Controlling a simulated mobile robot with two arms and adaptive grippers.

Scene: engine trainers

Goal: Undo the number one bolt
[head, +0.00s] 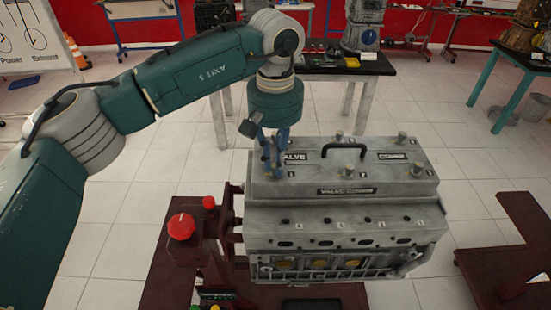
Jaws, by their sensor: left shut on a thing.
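The grey engine block (345,240) stands upright with its valve cover (330,190) on top. The cover carries a black handle and lettered labels. Bolts stand up from it, among them a front middle bolt (342,172), a front right bolt (418,170), a back middle bolt (339,136) and a back right bolt (402,137). My left gripper (274,171) points down at the left end of the cover, its fingers shut on a bolt there. The fingers hide most of that bolt, and I cannot read its number. My right gripper is out of view.
A red knob (181,226) on the stand (160,275) rises left of the engine. A dark table (350,65) with parts stands behind. Another red stand (510,255) is at right. White floor tiles are clear between them.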

